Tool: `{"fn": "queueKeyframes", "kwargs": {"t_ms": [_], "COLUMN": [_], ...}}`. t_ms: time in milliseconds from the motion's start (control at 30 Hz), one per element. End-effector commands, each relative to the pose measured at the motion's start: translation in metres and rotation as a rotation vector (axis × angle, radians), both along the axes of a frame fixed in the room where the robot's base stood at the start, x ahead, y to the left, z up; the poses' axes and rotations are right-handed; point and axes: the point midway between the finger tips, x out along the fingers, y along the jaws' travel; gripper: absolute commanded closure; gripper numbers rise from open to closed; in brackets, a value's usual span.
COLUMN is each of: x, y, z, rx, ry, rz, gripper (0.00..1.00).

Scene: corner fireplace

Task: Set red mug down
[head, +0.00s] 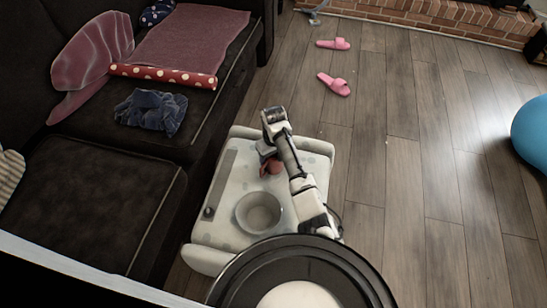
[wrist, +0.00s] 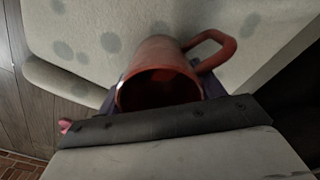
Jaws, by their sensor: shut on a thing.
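The red mug (head: 271,167) is in my gripper (head: 266,150), over the far part of a pale spotted seat (head: 228,231). In the wrist view the mug (wrist: 160,75) fills the middle, its open mouth facing the camera and its handle to the upper right. A dark finger (wrist: 160,122) of my gripper crosses in front of the mug, and the gripper is shut on it. The spotted surface (wrist: 85,30) lies behind the mug. I cannot tell whether the mug touches it.
A pale bowl (head: 260,214) stands on the seat, nearer to me than the mug. A dark narrow item (head: 209,213) lies at the left edge. A dark sofa (head: 92,205) borders the left. Pink slippers (head: 333,84) lie on the open wood floor (head: 420,150); a blue ball (head: 532,133) is far right.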

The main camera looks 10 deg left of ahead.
Motion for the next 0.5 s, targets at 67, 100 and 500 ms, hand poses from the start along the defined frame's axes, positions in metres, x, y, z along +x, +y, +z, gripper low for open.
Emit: {"fn": "queueKeyframes", "kwargs": {"t_ms": [67,100,500], "x": [0.0008,0.0008,0.0005], "y": [0.0,0.0001,0.0001], "z": [0.0001,0.0004,-0.0024], "rx": [0.001,0.001,0.001], "ry": [-0.003,-0.003,-0.001], "rz": [0.0,0.0,-0.001], "gripper": [0.64,0.64,0.11]}}
